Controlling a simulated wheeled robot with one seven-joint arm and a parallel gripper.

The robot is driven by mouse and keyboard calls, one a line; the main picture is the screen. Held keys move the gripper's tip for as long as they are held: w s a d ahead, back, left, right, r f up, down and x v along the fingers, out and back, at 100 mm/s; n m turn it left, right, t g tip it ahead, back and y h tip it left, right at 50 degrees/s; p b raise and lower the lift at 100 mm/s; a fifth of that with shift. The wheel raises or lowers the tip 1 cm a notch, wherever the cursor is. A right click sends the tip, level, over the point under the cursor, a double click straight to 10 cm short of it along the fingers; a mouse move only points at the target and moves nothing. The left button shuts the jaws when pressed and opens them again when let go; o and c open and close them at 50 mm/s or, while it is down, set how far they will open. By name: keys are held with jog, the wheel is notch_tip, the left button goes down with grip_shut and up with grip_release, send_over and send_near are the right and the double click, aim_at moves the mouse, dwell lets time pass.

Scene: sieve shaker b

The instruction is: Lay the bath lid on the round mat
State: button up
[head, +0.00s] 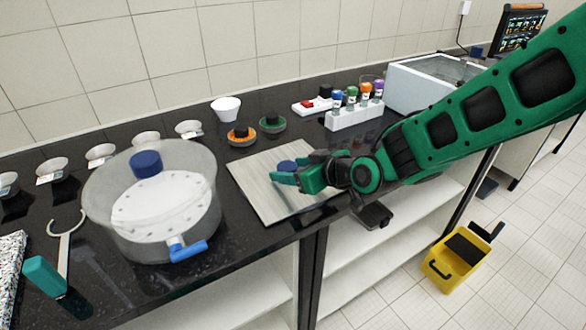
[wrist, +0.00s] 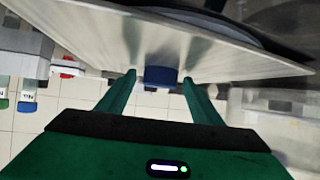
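The bath lid is a square, pale grey brushed plate (head: 255,187) with a blue knob (head: 287,166). It lies flat at the front of the black counter, and it also fills the top of the wrist view (wrist: 90,45). My gripper (head: 292,168) is at the knob. In the wrist view its two green fingers (wrist: 160,80) stand either side of the blue knob, with a small gap on each side. A dark curved edge (wrist: 265,38), perhaps the round mat, shows past the lid. The lid hides the mat in the head view, and I cannot tell whether they touch.
A clear round vessel (head: 135,225) with a blue knob and tap stands left of the lid. Orange (head: 242,137) and green (head: 272,123) round pieces sit behind it. A bottle rack (head: 354,116) and the bath (head: 415,88) stand right. A yellow bucket (head: 455,265) is on the floor.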

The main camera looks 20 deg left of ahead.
jog(key=shift+r, duration=0.15)
jog(key=shift+s+d+r, duration=0.15)
jog(key=shift+d+r, duration=0.05)
jog(key=shift+d, duration=0.15)
jog(key=v, duration=1.1)
jog(key=shift+d, duration=0.1)
jog(key=w+d+f+m+h, duration=0.1)
jog(key=w+d+m+h, duration=0.1)
jog(key=d, duration=0.6)
jog(key=w+d+f+m+h, duration=0.1)
jog(key=w+d+h, duration=0.1)
jog(key=d, duration=0.5)
jog(key=s+d+f+m+h, duration=0.1)
jog(key=s+d+m+h, duration=0.15)
jog(key=d, duration=0.85)
jog(key=s+d+m+h, duration=0.2)
jog(key=d+m+h, duration=0.15)
jog(key=d, duration=0.65)
jog(key=s+d+m+g, duration=0.3)
jog(key=s+d, duration=0.4)
jog(key=s, duration=0.3)
jog(key=s+d+m+g, duration=0.3)
jog(key=s+d+m, duration=0.3)
jog(key=s, duration=0.5)
jog(key=shift+d+r+m, duration=0.3)
jog(key=shift+d, duration=0.85)
